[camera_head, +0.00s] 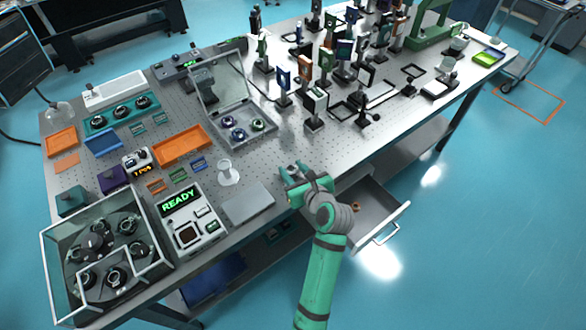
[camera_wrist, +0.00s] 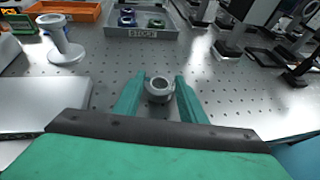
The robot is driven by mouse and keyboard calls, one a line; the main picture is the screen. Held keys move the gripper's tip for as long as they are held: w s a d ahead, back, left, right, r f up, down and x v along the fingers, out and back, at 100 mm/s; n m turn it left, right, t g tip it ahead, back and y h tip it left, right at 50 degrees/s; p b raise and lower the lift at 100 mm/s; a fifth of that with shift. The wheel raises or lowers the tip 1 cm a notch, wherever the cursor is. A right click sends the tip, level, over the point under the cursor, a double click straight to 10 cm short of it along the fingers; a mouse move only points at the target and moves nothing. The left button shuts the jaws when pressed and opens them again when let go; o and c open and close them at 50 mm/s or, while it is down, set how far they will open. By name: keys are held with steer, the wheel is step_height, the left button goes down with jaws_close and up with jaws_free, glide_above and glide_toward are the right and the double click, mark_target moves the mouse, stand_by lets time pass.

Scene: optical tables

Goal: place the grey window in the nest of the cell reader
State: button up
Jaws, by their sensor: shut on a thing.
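My gripper (camera_head: 290,172) is over the front edge of the table, and in the wrist view its green fingers (camera_wrist: 160,100) are shut on a small grey ring-shaped part, the grey window (camera_wrist: 159,86). The window is too small to make out in the head view. The cell reader (camera_head: 208,230) is a pale box at the front left of the table, with a green "READY" display. A dark square recess, apparently its nest (camera_head: 187,234), is in its top and looks empty. My gripper is well to the right of the reader.
A flat grey plate (camera_head: 248,204) and a white stand (camera_head: 229,174) lie between my gripper and the reader. A glass-walled carousel (camera_head: 105,255) is left of the reader. An open drawer (camera_head: 378,218) juts out below the table. An open lidded case (camera_head: 243,130) stands behind.

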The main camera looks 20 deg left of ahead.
steer(key=shift+s+f, duration=0.1)
steer(key=o, duration=1)
steer(key=shift+c, duration=0.2)
steer(key=shift+o, duration=0.9)
